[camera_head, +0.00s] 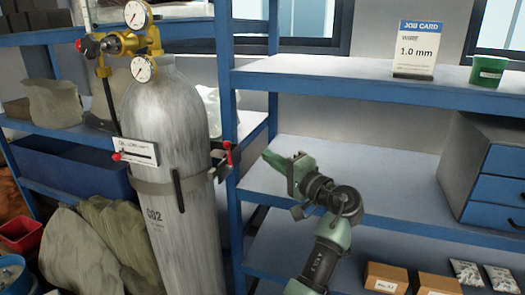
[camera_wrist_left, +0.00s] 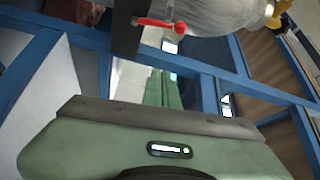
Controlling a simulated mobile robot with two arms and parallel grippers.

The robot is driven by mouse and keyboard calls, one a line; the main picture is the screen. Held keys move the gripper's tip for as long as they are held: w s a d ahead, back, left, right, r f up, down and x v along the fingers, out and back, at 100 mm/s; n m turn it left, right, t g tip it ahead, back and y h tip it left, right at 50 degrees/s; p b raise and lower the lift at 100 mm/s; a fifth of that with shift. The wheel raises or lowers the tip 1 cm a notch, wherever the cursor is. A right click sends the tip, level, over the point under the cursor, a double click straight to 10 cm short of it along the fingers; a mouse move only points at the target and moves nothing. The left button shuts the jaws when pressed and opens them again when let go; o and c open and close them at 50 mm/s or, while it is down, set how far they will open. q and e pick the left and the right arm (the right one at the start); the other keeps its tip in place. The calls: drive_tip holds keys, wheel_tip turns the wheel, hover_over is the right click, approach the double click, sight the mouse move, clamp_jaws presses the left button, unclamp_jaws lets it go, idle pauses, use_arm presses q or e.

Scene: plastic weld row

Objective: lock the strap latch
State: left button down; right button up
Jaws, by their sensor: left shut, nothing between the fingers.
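The grey gas cylinder (camera_head: 170,120) stands upright at the blue rack, with a dark strap (camera_head: 155,187) around its middle. The strap latch (camera_head: 222,160), a dark bracket with a red-tipped lever (camera_head: 229,154), is at the cylinder's right side by the rack post. In the left wrist view the red lever (camera_wrist_left: 160,23) shows at the top, beside a dark plate (camera_wrist_left: 128,35). My green left gripper (camera_head: 270,158) is shut and empty, to the right of the latch and apart from it. Its closed fingers (camera_wrist_left: 163,88) point toward the latch area. My right gripper is in neither view.
The blue rack post (camera_head: 226,80) stands close behind the latch. A shelf (camera_head: 390,200) carries a blue drawer unit (camera_head: 485,170). Small boxes (camera_head: 386,278) sit lower right. A regulator with gauges (camera_head: 137,42) tops the cylinder; sacks (camera_head: 85,245) lie at its left.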

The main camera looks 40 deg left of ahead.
sight(228, 155)
use_arm(q)
drive_tip(key=shift+s+a+r, duration=0.1)
drive_tip(key=shift+s+r, duration=0.1)
drive_tip(key=shift+s, duration=0.1)
drive_tip(key=s+a+p, duration=0.1)
drive_tip(key=a+p, duration=0.4)
drive_tip(key=a, duration=0.4)
drive_tip(key=shift+s+a, duration=0.15)
drive_tip(key=shift+s, duration=0.15)
